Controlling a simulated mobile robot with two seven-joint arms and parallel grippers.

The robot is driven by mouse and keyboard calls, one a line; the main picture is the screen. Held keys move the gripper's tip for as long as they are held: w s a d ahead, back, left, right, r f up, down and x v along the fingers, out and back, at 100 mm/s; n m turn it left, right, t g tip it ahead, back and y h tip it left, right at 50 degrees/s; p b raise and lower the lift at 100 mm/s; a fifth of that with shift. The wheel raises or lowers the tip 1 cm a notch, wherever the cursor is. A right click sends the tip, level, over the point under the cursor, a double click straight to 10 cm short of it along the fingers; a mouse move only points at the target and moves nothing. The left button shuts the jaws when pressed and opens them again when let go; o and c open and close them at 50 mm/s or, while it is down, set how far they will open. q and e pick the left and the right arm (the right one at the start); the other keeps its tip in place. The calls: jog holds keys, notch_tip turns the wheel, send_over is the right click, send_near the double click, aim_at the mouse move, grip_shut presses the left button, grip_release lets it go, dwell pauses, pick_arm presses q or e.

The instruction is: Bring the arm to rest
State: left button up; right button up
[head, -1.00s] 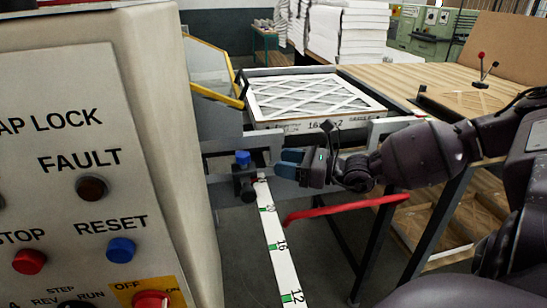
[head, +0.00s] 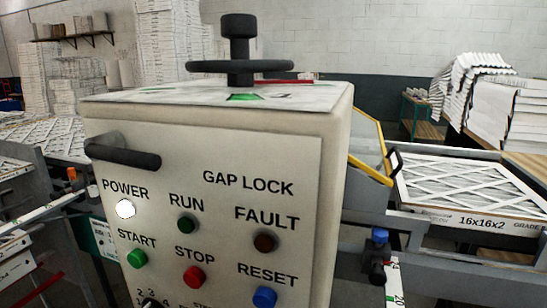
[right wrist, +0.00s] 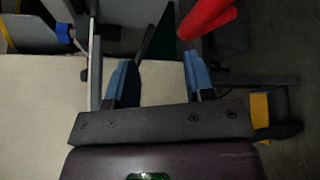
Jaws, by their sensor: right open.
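My right gripper (right wrist: 158,80) shows in the right wrist view with two blue-padded fingers spread apart and nothing between them. A red bar (right wrist: 208,18) lies beyond its right finger, apart from it. Neither gripper shows in the head view now. My left gripper is in neither view. The control cabinet (head: 215,150) fills the middle of the head view, with a lit power lamp (head: 125,209), a start button (head: 137,258), a stop button (head: 194,277) and a reset button (head: 264,298).
A black handwheel (head: 240,66) tops the cabinet. To the right, a boxed filter (head: 470,222) marked 16x16x2 lies by a yellow guard frame (head: 372,170). A blue-capped clamp knob (head: 379,236) stands near the ruler strip (head: 392,280). More filters (head: 45,135) are at left.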

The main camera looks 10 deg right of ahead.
jog(key=s+a+f+m+g+p, duration=0.1)
jog(key=s+a+f+m+g, duration=0.1)
jog(key=s+a+f+m, duration=0.4)
jog(key=s+a+f+m+g+p, duration=0.1)
jog(key=s+a+f+m+g, duration=0.2)
jog(key=s+a+f+m, duration=0.3)
jog(key=s+a+m, duration=0.1)
jog(key=a+m, duration=0.4)
jog(key=m, duration=0.4)
jog(key=shift+s, duration=0.15)
jog(key=shift+a+f, duration=0.1)
